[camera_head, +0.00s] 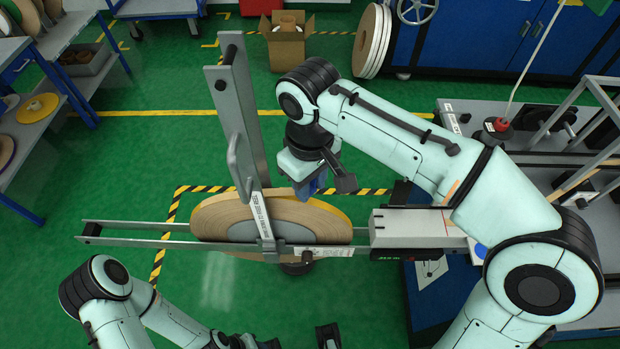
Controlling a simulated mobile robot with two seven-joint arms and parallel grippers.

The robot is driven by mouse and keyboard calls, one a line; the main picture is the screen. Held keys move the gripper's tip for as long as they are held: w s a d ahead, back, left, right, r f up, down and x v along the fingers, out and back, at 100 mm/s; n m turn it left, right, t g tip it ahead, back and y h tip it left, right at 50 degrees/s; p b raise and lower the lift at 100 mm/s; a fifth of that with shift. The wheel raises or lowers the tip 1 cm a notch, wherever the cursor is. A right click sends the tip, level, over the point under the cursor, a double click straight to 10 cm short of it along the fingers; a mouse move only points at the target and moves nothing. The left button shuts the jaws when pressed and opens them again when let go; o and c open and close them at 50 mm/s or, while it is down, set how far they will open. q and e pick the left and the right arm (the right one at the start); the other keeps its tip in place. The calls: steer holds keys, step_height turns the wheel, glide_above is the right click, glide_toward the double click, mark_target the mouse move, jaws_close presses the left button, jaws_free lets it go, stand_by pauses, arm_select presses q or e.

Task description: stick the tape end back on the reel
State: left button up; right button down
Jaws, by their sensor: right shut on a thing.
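The reel (215,219) is a wide roll of tan tape around a grey hub, held upright in a grey metal frame (240,120). A yellowish strip shows along its upper right rim; I cannot make out the tape end. My right gripper (325,187) is just above the reel's upper right rim. It is shut on a small blue thing (312,186), partly hidden by the gripper. I cannot tell if this touches the reel.
Frame rails (130,240) run left and right of the reel. A grey-topped machine bench (470,120) stands at the right. A cardboard box (287,48), leaning reels (372,40) and a blue cabinet (480,38) are at the back. Shelves (35,115) stand left. Green floor is clear between.

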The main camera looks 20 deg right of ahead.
steer(key=shift+w, duration=0.1)
arm_select(q)
steer(key=shift+f, duration=0.2)
arm_select(e)
steer(key=shift+f, duration=0.3)
steer(key=shift+f+b, duration=0.85)
steer(key=shift+f, duration=0.3)
arm_select(q)
steer(key=shift+s+f, duration=0.25)
steer(key=shift+f, duration=0.45)
steer(key=shift+r, duration=0.15)
arm_select(e)
steer(key=shift+f, duration=0.15)
arm_select(q)
steer(key=shift+r+p, duration=0.1)
steer(key=shift+p, duration=0.2)
arm_select(e)
step_height(320, 180, up, 4)
steer(key=p, duration=0.3)
steer(key=shift+f, duration=0.2)
step_height(320, 180, up, 5)
steer(key=p, duration=0.3)
steer(key=shift+f, duration=0.15)
arm_select(q)
steer(key=w+r, duration=0.3)
steer(key=r, duration=0.4)
steer(key=shift+w+r, duration=0.15)
steer(key=shift+w, duration=0.2)
